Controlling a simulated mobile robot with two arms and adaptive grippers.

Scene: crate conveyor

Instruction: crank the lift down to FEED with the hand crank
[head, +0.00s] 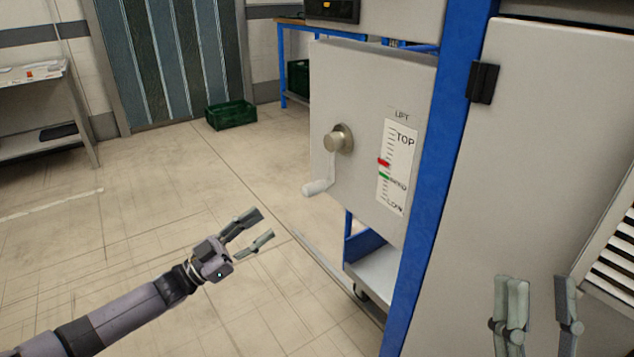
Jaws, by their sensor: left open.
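The hand crank (329,165) sticks out of the grey lift panel (345,95); its arm hangs down and its pale grip (318,187) points to the lower left. The scale (397,168) beside it reads TOP above and LOW below. A red pointer (384,162) sits a little above the green mark (384,177) near the middle. My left gripper (268,228) is open and empty, below and left of the crank grip, apart from it. My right gripper (541,302) is at the lower right before the grey cabinet, fingers apart, nothing seen between them.
A blue post (437,170) stands right of the panel, beside a large grey cabinet (545,130). A wheeled lower shelf (375,275) is under the panel. A green crate (231,115) lies on the floor behind. A side table (40,110) stands left. The floor left of the panel is clear.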

